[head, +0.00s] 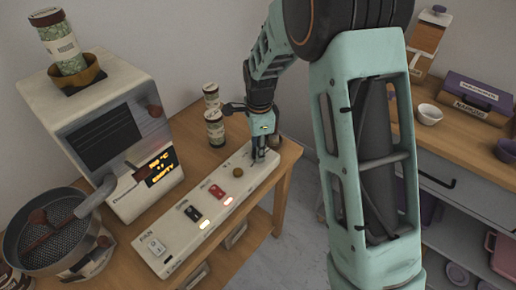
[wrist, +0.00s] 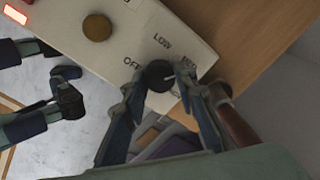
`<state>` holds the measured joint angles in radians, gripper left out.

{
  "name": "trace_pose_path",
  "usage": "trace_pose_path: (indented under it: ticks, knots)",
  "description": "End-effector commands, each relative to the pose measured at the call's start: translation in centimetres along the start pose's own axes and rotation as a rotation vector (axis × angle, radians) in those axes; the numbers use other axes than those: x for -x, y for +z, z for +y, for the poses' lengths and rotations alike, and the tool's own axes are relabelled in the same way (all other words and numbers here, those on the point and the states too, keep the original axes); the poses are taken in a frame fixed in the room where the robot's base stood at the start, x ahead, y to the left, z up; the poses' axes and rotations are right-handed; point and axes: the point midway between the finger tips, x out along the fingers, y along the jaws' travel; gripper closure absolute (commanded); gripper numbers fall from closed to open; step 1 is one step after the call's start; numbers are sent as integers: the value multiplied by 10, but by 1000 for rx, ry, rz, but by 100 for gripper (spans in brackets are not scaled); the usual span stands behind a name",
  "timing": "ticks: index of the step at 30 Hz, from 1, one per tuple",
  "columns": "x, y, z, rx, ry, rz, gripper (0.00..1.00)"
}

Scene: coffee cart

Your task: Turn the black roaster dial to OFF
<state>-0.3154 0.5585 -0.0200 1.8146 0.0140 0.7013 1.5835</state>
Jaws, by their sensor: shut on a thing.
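The black roaster dial (wrist: 157,72) sits near the end of a cream control panel (wrist: 130,22). Its pale pointer line points to the right in the wrist view, toward a partly hidden label. OFF is printed to the left of the dial and LOW above it. My gripper (wrist: 160,92) is shut on the dial, one finger on each side. In the head view my gripper (head: 258,157) reaches down to the far right end of the panel (head: 185,245) and hides most of the dial.
A brown round knob (head: 238,172), a red switch (head: 211,190) and a black switch (head: 193,214) sit along the panel. Two jars (head: 214,128) stand behind it. The cream roaster (head: 130,190) and a pan (head: 45,232) are at the left. A side counter (head: 450,140) is at the right.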

Motion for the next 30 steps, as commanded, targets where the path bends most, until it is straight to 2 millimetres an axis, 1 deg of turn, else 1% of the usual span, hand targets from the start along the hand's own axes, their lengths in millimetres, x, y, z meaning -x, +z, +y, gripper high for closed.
trace_pose_path:
  ticks: [8,30]
  knots:
    - [0,0,0,172,0,-12,98]
    - [1,-2,-2,871,-1,-59,98]
